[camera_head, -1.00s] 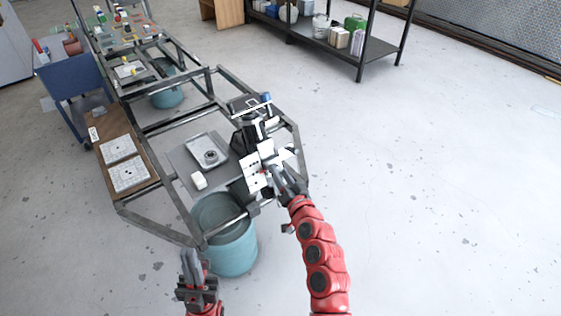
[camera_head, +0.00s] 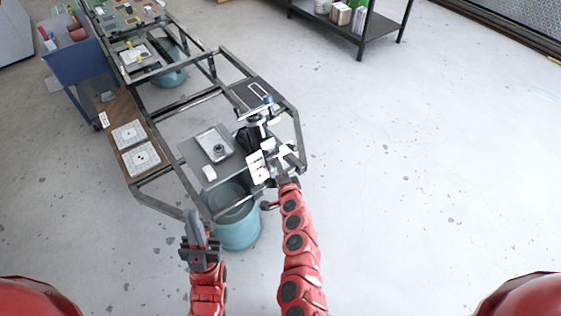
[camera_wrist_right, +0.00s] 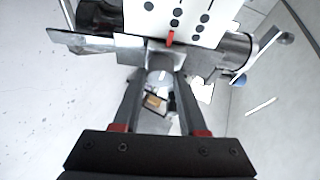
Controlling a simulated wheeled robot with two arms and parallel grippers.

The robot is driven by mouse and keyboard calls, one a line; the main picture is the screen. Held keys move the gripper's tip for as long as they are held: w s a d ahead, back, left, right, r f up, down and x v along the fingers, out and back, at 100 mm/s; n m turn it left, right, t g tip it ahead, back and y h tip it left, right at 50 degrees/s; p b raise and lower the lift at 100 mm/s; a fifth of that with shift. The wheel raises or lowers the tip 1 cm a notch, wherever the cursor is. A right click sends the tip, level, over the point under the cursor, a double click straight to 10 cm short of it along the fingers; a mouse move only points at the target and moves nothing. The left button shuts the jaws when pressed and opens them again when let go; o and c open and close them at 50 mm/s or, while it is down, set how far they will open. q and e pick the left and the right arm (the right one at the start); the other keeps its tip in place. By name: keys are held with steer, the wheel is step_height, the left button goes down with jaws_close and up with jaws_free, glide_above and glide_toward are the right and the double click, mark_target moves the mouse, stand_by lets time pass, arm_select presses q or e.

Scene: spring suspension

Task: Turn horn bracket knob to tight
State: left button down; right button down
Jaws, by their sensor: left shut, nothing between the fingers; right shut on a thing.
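My right gripper (camera_head: 287,179) is at the front right corner of the metal frame, beside the horn bracket assembly with its white dotted panel (camera_head: 257,168). In the right wrist view my right gripper (camera_wrist_right: 162,76) has its fingers closed around a round silver knob (camera_wrist_right: 160,62). A small red pointer (camera_wrist_right: 171,38) stands just above the knob, against the white panel (camera_wrist_right: 187,18) with black dots. The fingers hide part of the knob, and I cannot read its turn setting. My left gripper (camera_head: 194,222) is shut and empty, left of the blue bucket and away from the bracket.
The grey metal frame (camera_head: 298,140) surrounds the assembly. A blue bucket (camera_head: 238,232) stands below its front. A grey tray (camera_head: 214,143) and a white block (camera_head: 209,172) lie left of the bracket. A blue cart (camera_head: 75,65) is at upper left. The floor at right is clear.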

steer(key=shift+r+m+p, duration=0.2)
steer(key=shift+m+p, duration=0.2)
steer(key=shift+p, duration=0.05)
steer(key=shift+c, duration=2.2)
jaws_free()
steer(key=shift+f, duration=0.1)
steer(key=shift+s, duration=0.1)
steer(key=b+v, duration=0.1)
steer(key=v, duration=1.6)
steer(key=shift+r, duration=0.3)
